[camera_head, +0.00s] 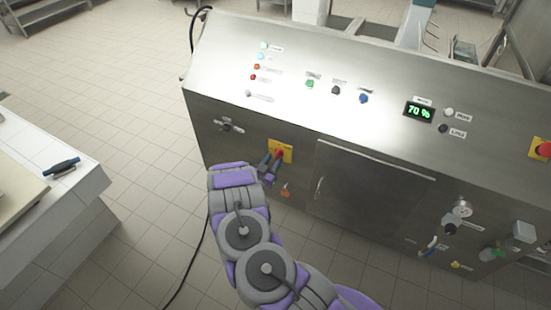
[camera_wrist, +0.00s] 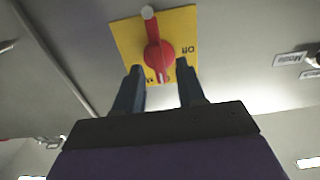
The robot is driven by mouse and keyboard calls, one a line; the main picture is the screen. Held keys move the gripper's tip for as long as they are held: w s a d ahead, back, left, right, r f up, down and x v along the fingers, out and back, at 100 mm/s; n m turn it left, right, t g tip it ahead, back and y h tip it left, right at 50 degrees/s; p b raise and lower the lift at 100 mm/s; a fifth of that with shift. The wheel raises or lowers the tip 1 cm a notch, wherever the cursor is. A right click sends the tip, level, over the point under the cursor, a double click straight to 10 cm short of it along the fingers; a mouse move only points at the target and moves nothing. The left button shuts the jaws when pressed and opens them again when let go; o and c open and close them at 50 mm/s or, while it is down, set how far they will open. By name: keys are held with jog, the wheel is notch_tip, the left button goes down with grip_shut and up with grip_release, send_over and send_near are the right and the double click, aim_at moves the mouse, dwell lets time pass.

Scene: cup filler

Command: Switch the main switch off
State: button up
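The main switch is a red rotary knob (camera_wrist: 153,50) on a yellow plate (camera_wrist: 182,22), fixed to the front of the steel machine. In the wrist view its handle points up, tilted slightly left, and black lettering on the plate appears upside down. In the head view the yellow plate (camera_head: 287,147) shows left of the cabinet door, with my gripper (camera_head: 274,161) in front of it. In the wrist view my gripper (camera_wrist: 160,70) is open, its two dark fingers apart on either side of the knob's lower part. I see gaps between fingers and knob; contact cannot be told.
The sloped top panel (camera_head: 310,65) has several buttons and a display (camera_head: 418,111) reading 70 %. A cabinet door (camera_head: 365,195) is right of the switch. Another red knob on yellow (camera_head: 543,149) is far right. A white table (camera_head: 85,170) stands left, with open tiled floor between.

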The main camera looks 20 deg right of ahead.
jog(key=shift+x, duration=1.15)
jog(key=shift+a, duration=0.1)
grip_shut()
